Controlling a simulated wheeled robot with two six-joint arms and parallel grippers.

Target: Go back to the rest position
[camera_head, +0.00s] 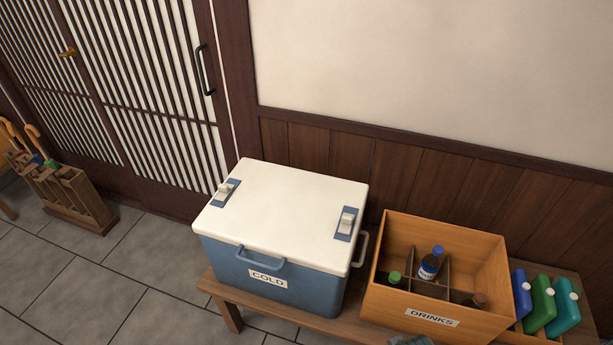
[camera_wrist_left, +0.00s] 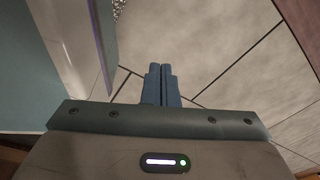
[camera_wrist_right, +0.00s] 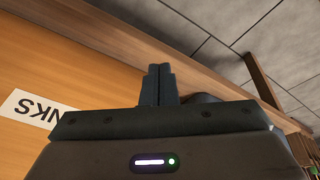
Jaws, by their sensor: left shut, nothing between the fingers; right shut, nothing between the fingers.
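My left gripper (camera_wrist_left: 161,84) is shut and empty in the left wrist view, over grey floor tiles, with a pale blue surface at the left of that view. My right gripper (camera_wrist_right: 158,84) is shut and empty in the right wrist view, beside the front of the orange-brown drinks crate (camera_wrist_right: 90,75) and its label. Neither gripper shows clearly in the head view; only a small grey part shows at its bottom edge in front of the crate.
A blue cooler (camera_head: 225,262) with a closed white lid (camera_head: 285,208) stands on a wooden bench (camera_head: 290,317). The drinks crate (camera_head: 385,308) beside it holds bottles in compartments. Several coloured ice packs (camera_head: 543,305) stand at right. An umbrella stand (camera_head: 75,205) is at left. Floor before the door is clear.

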